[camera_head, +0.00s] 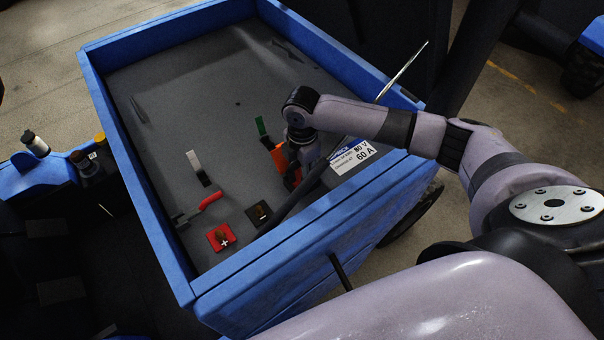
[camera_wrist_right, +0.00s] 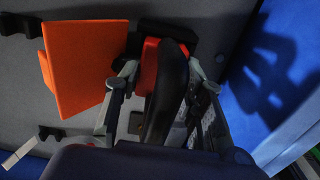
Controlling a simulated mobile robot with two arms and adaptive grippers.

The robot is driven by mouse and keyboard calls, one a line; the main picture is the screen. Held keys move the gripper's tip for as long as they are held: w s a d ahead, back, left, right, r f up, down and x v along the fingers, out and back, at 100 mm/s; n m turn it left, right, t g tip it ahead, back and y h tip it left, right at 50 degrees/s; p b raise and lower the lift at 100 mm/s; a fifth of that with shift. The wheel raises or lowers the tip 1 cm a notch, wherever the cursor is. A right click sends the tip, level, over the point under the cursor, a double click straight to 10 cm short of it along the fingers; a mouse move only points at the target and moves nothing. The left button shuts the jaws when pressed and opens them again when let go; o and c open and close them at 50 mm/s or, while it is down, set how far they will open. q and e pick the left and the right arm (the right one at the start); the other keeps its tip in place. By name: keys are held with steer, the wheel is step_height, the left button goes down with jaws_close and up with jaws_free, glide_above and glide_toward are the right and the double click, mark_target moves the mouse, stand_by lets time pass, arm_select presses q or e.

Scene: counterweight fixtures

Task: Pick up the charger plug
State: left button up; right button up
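A charger plug with a red body and a curved black handle or cable (camera_wrist_right: 166,95) lies between the fingers of my right gripper (camera_wrist_right: 163,85) in the right wrist view. The fingers stand wide apart, one on each side of it; whether either touches it is hard to tell. In the head view my right gripper (camera_head: 300,157) reaches down into the blue-walled cart bed (camera_head: 150,75), beside an orange piece (camera_head: 280,160). The arm hides most of the plug there. My left gripper is not in view.
A charger box labelled 80 V 60 A (camera_head: 355,156) stands close right of my right gripper. A red plus plate (camera_head: 221,237), a black minus plate (camera_head: 258,213) and a red-handled lever (camera_head: 209,201) lie nearer the front. The bed's far part is mostly clear.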

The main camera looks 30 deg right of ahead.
steer(key=c, duration=0.6)
steer(key=shift+w+r, duration=0.1)
steer(key=shift+r, duration=0.5)
step_height(320, 180, up, 19)
steer(key=b, duration=0.3)
